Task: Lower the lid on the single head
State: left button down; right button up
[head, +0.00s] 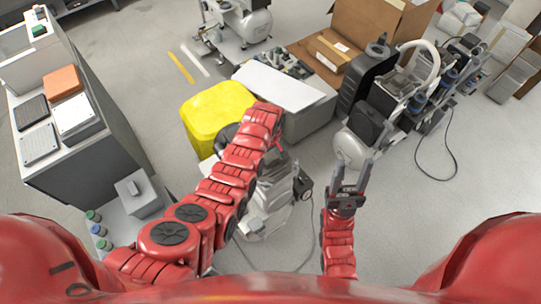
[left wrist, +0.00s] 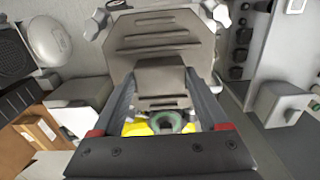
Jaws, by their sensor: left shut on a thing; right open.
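The single-head compressor (head: 270,205) stands on the floor at the centre of the head view, partly hidden under my left arm. My left gripper (head: 277,147) is at its far side, its fingers mostly hidden. In the left wrist view, the left gripper (left wrist: 162,85) is shut on the grey ribbed lid (left wrist: 160,42), with one finger on each side of its narrower part. The lid's exact angle cannot be told. My right gripper (head: 352,178) is open and empty, to the right of the single-head compressor.
A yellow bin (head: 212,105) stands just beyond my left arm. A larger compressor (head: 385,115) stands beyond my right gripper. A grey cabinet (head: 95,140) is at the left. Cardboard boxes (head: 335,50) are at the back.

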pick_arm(q)
jog(key=shift+f+b, duration=0.1)
jog(key=shift+b, duration=0.2)
dwell(0.4)
grip_release()
dwell(0.3)
jog(key=shift+r+p, duration=0.7)
jog(key=shift+r, duration=0.5)
jog(key=shift+r+p, duration=0.85)
jog(key=shift+r, duration=1.45)
